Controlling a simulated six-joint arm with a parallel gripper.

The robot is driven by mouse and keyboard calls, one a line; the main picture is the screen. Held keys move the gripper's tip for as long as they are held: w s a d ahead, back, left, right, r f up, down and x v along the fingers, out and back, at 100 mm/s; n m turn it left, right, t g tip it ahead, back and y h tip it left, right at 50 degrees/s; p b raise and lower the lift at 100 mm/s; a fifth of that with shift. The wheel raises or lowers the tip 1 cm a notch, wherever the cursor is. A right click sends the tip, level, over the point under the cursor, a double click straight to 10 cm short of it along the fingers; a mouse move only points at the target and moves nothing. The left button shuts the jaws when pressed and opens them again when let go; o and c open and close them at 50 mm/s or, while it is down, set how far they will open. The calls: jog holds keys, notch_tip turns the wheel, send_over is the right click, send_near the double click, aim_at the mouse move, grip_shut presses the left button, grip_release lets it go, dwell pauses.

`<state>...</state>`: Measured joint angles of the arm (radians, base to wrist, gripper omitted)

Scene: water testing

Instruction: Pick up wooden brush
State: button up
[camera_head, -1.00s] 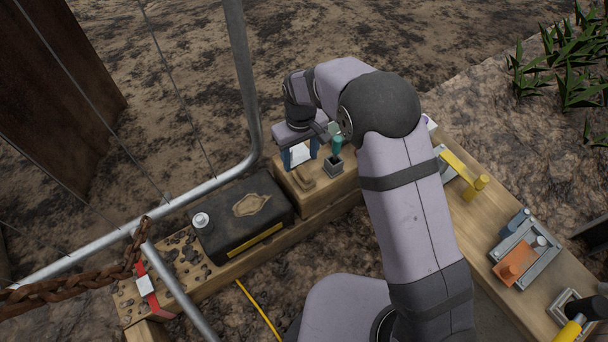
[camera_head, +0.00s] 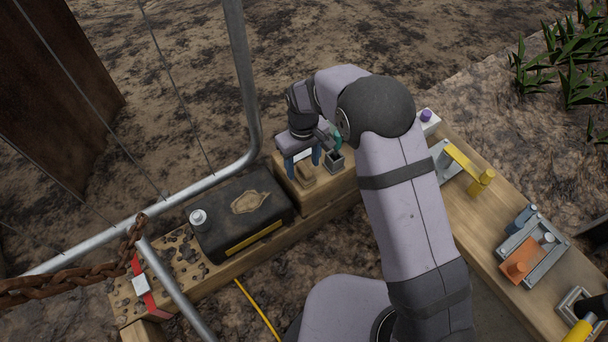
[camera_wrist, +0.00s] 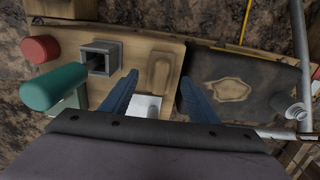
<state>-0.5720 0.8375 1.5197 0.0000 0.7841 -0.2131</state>
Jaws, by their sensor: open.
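The wooden brush (camera_wrist: 161,70) is a small, light-brown block lying on the wooden bench. In the wrist view it lies just beyond and between my open blue fingertips. In the head view the brush (camera_head: 305,177) shows just in front of my gripper (camera_head: 303,165), partly hidden by it. My gripper (camera_wrist: 158,79) is open and holds nothing. Its fingers point down towards the brush; whether they touch it I cannot tell.
A grey square holder (camera_wrist: 101,58), a green cylinder (camera_wrist: 54,88) and a red knob (camera_wrist: 40,49) stand left of the brush in the wrist view. A white object (camera_wrist: 146,106) lies between the fingers. A black case (camera_head: 243,212) lies close by, near a metal rail (camera_head: 190,194).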

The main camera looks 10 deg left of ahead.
aim_at(303, 167)
notch_tip(303, 167, down, 3)
jog(key=shift+r+b, duration=0.2)
jog(key=shift+b, duration=0.1)
jog(key=c, duration=1.3)
jog(key=shift+r, duration=0.1)
notch_tip(303, 167, up, 10)
jog(key=p, duration=0.4)
